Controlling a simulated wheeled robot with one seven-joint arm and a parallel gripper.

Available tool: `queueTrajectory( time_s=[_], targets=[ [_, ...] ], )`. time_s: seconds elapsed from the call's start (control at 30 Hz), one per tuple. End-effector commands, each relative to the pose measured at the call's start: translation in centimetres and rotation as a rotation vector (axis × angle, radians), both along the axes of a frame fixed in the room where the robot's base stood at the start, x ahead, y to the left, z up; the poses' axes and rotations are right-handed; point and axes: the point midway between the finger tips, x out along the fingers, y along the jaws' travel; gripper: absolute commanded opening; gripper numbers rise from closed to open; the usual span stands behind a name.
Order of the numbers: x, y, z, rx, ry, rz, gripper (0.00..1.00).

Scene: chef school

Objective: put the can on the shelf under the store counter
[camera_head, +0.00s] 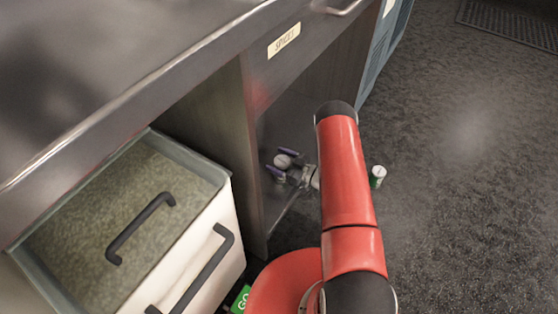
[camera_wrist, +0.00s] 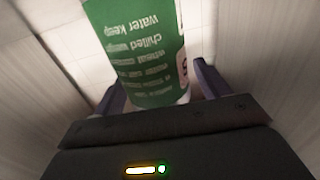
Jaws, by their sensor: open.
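The can is green with white print and fills the upper middle of the wrist view (camera_wrist: 135,50). In the head view its pale round end (camera_head: 284,160) shows between purple fingertips. My gripper (camera_head: 281,162) is open, with one finger on each side of the can; I cannot tell whether they touch it. Gripper and can are inside the open compartment (camera_head: 275,125) under the store counter (camera_head: 120,65). The can's base and its contact with the shelf are hidden.
An open bin drawer (camera_head: 195,245) with dark handles sticks out at the lower left. A dark panel (camera_head: 228,125) divides it from the compartment. A small green and white cylinder (camera_head: 377,176) shows right of my arm. The floor (camera_head: 460,190) at right is clear.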

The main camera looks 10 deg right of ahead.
Motion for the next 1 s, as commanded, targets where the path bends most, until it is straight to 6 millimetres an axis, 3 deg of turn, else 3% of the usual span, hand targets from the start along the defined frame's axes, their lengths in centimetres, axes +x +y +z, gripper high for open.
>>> queueTrajectory(
  time_s=[0.4,0.67,0.83,1.0],
  targets=[
    [-5.5,-6.4,-0.1,0.001,0.002,-0.006,0.75],
    [-7.6,-8.7,0.0,-0.001,0.001,-0.004,0.75],
    [-5.8,-9.2,1.6,-0.074,-0.001,-0.031,0.75],
    [-0.7,-10.2,6.2,-0.265,0.011,-0.136,0.75]
  ],
)
